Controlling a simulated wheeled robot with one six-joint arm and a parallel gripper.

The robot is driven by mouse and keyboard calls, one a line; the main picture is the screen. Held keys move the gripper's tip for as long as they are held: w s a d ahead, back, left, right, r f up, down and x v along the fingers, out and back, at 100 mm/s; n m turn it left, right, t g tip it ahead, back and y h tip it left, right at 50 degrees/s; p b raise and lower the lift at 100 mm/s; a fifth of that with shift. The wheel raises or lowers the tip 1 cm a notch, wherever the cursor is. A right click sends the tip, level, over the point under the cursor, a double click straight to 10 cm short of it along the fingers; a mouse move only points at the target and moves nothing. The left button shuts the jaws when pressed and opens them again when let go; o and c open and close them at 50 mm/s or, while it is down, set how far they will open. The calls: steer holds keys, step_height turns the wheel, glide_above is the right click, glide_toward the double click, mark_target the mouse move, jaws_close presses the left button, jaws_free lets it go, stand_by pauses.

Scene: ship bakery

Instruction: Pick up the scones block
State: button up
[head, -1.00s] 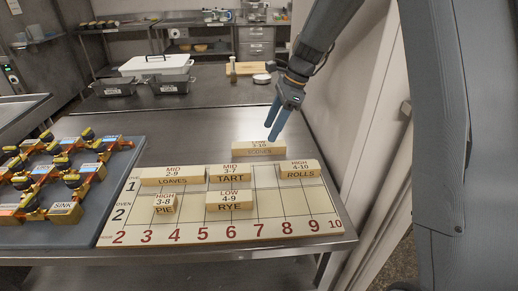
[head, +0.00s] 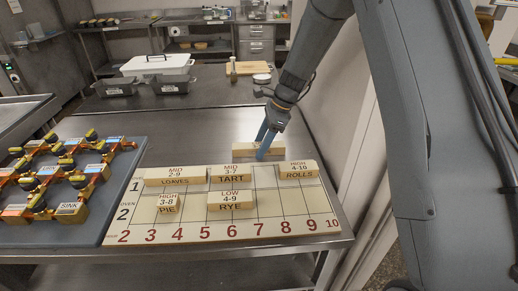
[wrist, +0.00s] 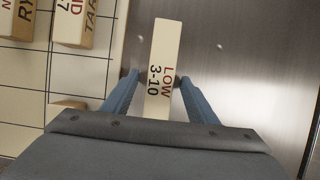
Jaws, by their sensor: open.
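The scones block (head: 243,149) is a long pale wooden block lying on the steel table just behind the board's far edge. In the wrist view the scones block (wrist: 164,55) shows "LOW 3-10" on its top. My gripper (head: 263,153) is at the block in the head view and hides part of it. In the wrist view my gripper (wrist: 153,78) is open, with one blue finger on each side of the block. A small gap shows beside each finger. Whether the fingers are low enough to flank the block's sides is hard to tell.
The gridded board (head: 285,217) holds the loaves block (head: 175,182), tart block (head: 230,178), rolls block (head: 297,175), pie block (head: 168,209) and rye block (head: 230,205). A grey valve panel (head: 100,215) lies left. Bare steel is behind the scones block.

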steer(key=c, duration=1.2)
